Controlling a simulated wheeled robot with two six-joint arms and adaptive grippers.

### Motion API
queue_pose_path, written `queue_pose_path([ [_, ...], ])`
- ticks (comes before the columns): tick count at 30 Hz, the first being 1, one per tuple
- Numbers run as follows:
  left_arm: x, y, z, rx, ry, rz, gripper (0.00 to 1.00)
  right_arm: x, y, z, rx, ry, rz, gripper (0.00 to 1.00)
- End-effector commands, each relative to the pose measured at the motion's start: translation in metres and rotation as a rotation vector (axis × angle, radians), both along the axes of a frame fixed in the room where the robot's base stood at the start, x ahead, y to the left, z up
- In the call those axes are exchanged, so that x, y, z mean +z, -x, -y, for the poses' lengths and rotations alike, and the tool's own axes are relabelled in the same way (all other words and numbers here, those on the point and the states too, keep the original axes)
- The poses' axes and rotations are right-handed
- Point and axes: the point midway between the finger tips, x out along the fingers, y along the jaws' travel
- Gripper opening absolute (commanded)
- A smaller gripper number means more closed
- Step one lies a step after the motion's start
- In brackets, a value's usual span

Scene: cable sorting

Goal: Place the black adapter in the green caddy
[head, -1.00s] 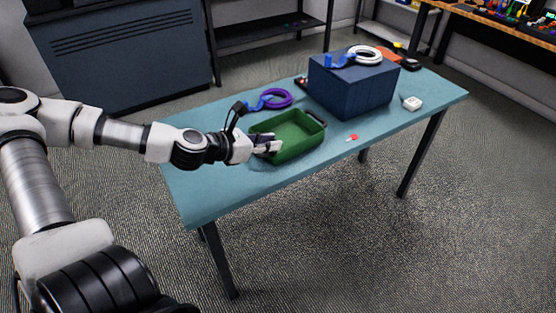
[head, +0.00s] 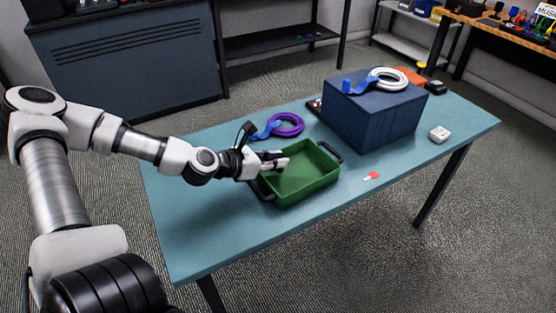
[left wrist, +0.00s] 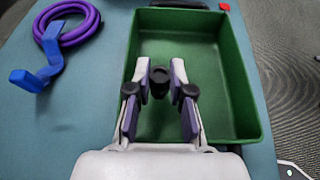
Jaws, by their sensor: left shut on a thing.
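The green caddy (head: 318,188) stands on the table, open at the top, with dark handles at its ends. My left gripper (head: 280,159) reaches over the caddy's left part, its fingers above the opening. In the left wrist view my left gripper (left wrist: 161,70) is shut on a small dark piece, the black adapter (left wrist: 161,78), held between the fingertips. The caddy's floor and walls (left wrist: 245,100) show around it, and no other thing shows inside. The fingers hide much of the adapter. My right gripper is out of view.
A purple cable coil with blue strap (head: 286,125) lies behind the caddy. A blue box (head: 372,118) bears a white coil (head: 388,80). A white block (head: 438,134), a black item (head: 436,88) and a small red item (head: 371,176) lie on the teal table (head: 185,235). The table's left front is clear.

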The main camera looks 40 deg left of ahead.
Motion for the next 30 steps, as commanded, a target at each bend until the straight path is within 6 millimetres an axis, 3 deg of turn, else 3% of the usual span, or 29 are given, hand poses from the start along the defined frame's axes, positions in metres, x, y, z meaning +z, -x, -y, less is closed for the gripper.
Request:
queue_pose_path([
  [1, -0.015, 0.000, -0.001, 0.000, -0.001, 0.000, 0.00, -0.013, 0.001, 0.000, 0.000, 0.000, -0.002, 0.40],
  [12, -0.016, 0.001, -0.001, 0.000, -0.001, 0.001, 0.00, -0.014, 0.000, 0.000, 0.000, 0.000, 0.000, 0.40],
  [13, -0.015, 0.000, -0.001, 0.000, -0.001, 0.001, 0.28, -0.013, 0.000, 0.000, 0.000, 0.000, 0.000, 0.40],
  [15, -0.015, 0.000, -0.001, 0.000, -0.001, 0.001, 0.46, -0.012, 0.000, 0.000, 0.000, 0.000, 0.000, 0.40],
  [25, -0.011, 0.000, -0.001, 0.000, -0.001, 0.001, 0.46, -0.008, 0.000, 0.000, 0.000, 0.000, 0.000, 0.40],
  [30, 0.002, 0.009, -0.005, 0.004, 0.005, -0.001, 0.46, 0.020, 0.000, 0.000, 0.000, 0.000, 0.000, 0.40],
])
